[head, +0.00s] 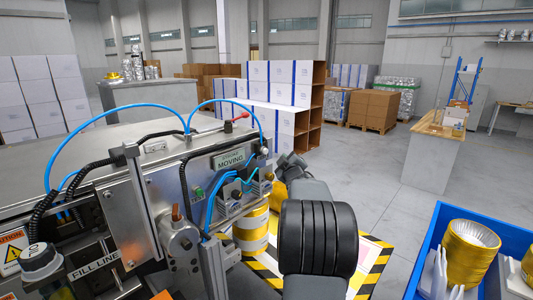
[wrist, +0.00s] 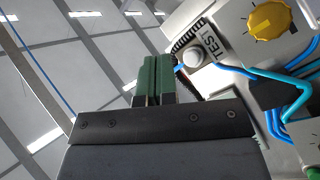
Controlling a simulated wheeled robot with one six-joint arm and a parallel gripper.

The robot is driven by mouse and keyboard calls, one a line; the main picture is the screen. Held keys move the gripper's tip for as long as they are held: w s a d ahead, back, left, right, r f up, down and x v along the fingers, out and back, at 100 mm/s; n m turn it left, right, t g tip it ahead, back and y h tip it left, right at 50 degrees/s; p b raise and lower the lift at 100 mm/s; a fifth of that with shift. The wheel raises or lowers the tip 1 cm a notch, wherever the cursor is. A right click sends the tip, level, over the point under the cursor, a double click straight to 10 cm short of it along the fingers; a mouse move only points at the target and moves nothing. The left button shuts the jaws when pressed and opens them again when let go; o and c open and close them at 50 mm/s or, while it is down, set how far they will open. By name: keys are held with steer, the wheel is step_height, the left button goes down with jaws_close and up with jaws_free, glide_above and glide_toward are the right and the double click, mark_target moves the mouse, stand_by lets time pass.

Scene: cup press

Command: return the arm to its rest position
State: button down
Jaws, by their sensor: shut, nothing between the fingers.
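My arm reaches forward in the head view beside the steel cup press (head: 150,185), over the yellow-and-black striped floor area. In the wrist view my gripper (wrist: 153,75) has its two green fingers together with nothing between them. The fingers point up toward the ceiling, close to a pale machine panel (wrist: 225,60). The panel carries a round button (wrist: 194,57) marked TEST and a yellow knob (wrist: 271,20). In the head view my dark arm links hide most of the gripper's surroundings, and the fingers cannot be made out.
A blue crate (head: 435,235) with gold cups (head: 470,250) is at the right. Blue tubes (head: 110,112) loop over the press. White boxes (head: 272,88) stand behind. Open grey floor lies beyond my arm.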

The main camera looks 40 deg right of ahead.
stand_by(0.3)
steer(key=s+a+f+m+g+y, duration=0.1)
steer(key=s+a+f+m+g, duration=0.25)
steer(key=f, duration=0.35)
steer(key=s+a+f+m+g+y, duration=0.1)
steer(key=s+a+f+m+g, duration=0.15)
steer(key=f+g, duration=0.3)
steer(key=s+a+g+y, duration=0.1)
steer(key=s+a, duration=0.4)
steer(key=a, duration=0.6)
steer(key=s+a+f+n+g+y, duration=0.1)
steer(key=s+a+y, duration=0.3)
steer(key=a, duration=0.8)
steer(key=s+a+n+g+y, duration=0.1)
steer(key=s+a+y, duration=0.1)
steer(key=s+a, duration=0.4)
steer(key=shift+a+f+y, duration=0.3)
steer(key=shift+a+f, duration=0.1)
steer(key=shift+a, duration=2.3)
